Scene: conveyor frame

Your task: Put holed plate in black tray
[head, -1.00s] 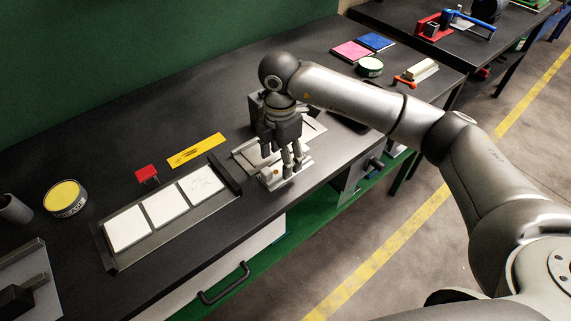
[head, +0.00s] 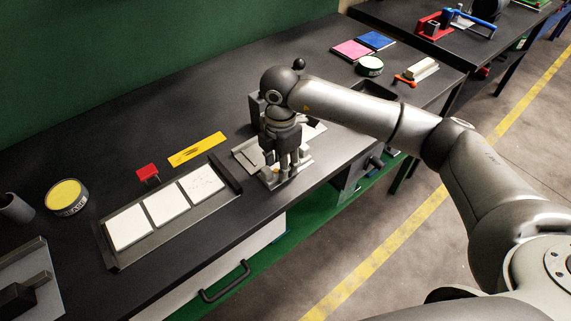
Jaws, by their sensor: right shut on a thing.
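My right gripper (head: 284,170) points down over a pale metal fixture (head: 245,158) near the front edge of the bench. Its fingers are shut on a small metal piece at the fixture's front end. I take this to be the holed plate, but the fingers hide most of it and its holes cannot be made out. A dark tray-like shape (head: 407,91) shows behind my right forearm, which covers part of it. I cannot tell for certain that it is the black tray. My left gripper is not in view.
A long dark frame (head: 111,257) holding white tiles lies left of the fixture. Behind it are a red block (head: 147,172) and a yellow strip (head: 197,149). A yellow-topped can (head: 67,197) stands at far left. Pink (head: 351,50) and blue (head: 375,41) pads lie at the back.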

